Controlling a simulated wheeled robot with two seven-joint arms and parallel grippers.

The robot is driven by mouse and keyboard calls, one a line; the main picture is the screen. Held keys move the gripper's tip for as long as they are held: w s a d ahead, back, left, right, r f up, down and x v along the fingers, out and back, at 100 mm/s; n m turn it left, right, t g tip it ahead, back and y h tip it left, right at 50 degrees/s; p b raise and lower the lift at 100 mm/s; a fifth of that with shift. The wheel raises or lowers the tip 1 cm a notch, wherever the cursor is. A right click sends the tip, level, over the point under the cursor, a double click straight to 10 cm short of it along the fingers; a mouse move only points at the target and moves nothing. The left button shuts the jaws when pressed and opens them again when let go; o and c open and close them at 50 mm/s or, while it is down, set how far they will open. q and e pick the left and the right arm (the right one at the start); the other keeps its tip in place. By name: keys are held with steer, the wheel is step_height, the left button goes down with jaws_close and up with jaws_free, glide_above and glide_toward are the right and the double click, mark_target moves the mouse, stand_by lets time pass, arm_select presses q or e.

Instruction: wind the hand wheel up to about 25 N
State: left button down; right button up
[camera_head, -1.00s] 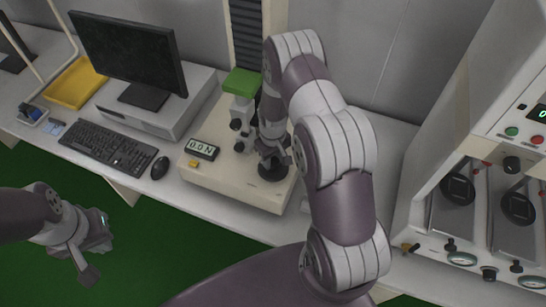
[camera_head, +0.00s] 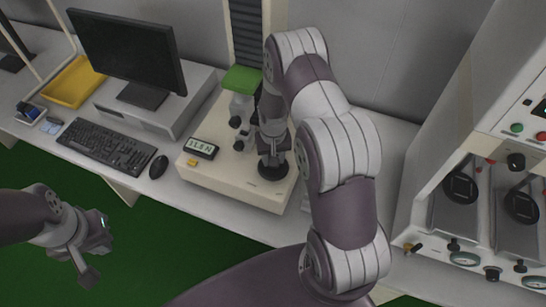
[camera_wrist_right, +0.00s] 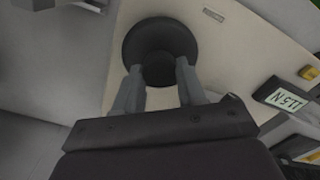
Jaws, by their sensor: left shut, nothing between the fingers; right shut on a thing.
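The black hand wheel (camera_head: 272,172) lies on the front right of the cream test stand. It also shows in the right wrist view (camera_wrist_right: 146,32), with its hub between my two fingertips. My right gripper (camera_head: 274,158) comes down from above and is shut on the wheel; in the right wrist view its fingers (camera_wrist_right: 158,78) touch the hub from both sides. The force display (camera_head: 201,148) reads about 11.5 N; it shows rotated in the right wrist view (camera_wrist_right: 282,97). My left gripper (camera_head: 98,262) is shut and empty, over the green floor, away from the stand.
A yellow button (camera_head: 192,162) sits below the display. A green-topped fixture (camera_head: 241,80) stands behind the wheel. A mouse (camera_head: 158,167), keyboard (camera_head: 107,146) and monitor (camera_head: 128,55) are to the left. Another machine with dials (camera_head: 490,200) stands at the right.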

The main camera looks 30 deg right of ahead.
steer(key=shift+m, duration=0.5)
steer(key=shift+w+r, duration=0.1)
steer(key=o, duration=1.1)
steer(key=shift+c, duration=0.2)
step_height(320, 180, up, 13)
steer(key=b, duration=0.3)
